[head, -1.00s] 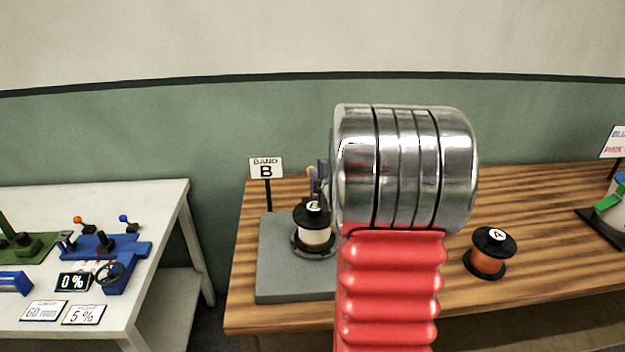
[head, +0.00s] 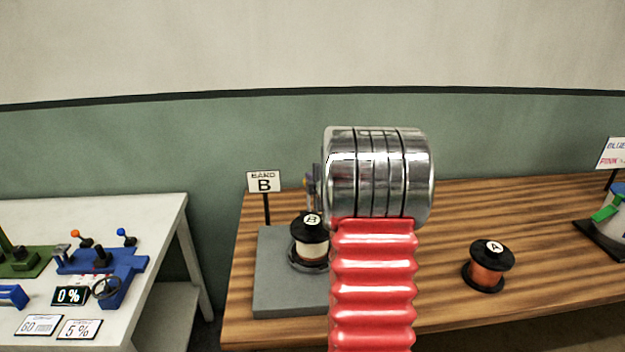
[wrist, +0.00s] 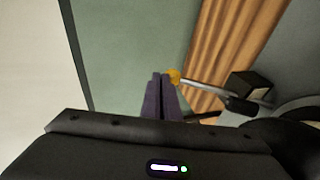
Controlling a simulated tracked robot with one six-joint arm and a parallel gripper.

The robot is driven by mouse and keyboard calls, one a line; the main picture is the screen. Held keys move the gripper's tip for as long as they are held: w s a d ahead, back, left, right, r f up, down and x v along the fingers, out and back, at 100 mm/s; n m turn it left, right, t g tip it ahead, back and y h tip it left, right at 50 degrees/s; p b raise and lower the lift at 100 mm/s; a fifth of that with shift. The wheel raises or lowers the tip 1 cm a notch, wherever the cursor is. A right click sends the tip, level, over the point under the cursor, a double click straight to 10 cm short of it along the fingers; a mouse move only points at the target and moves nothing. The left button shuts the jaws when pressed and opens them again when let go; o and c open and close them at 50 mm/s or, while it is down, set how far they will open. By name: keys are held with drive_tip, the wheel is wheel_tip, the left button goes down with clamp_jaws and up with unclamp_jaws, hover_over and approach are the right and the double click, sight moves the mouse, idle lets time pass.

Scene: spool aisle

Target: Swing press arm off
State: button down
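The press arm (wrist: 205,87) shows in the wrist view as a thin metal rod with an orange-yellow knob (wrist: 173,75) at its end and a dark hub at the other. My gripper (wrist: 161,76) has its two purple fingers together, with only a thin dark line between them. The knob is right at the fingertips, on their right side; I cannot tell whether they touch. In the head view my red and chrome arm hides most of the gripper and the press arm. White spool B (head: 311,250) stands on the grey plate (head: 285,302), left of my arm.
Orange spool A (head: 488,266) stands on the wooden bench to the right. A "BAND B" sign (head: 263,182) rises behind the plate. A stand (head: 612,215) with a green part is at far right.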

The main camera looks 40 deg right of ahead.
drive_tip(key=shift+w+d+f, duration=0.15)
drive_tip(key=shift+d, duration=0.05)
drive_tip(key=shift+a, duration=0.1)
drive_tip(key=s+a+r, duration=0.4)
drive_tip(key=s+r, duration=0.5)
drive_tip(key=shift+s+a+r, duration=0.15)
drive_tip(key=shift+s+r, duration=0.15)
drive_tip(key=shift+r, duration=0.1)
idle(0.6)
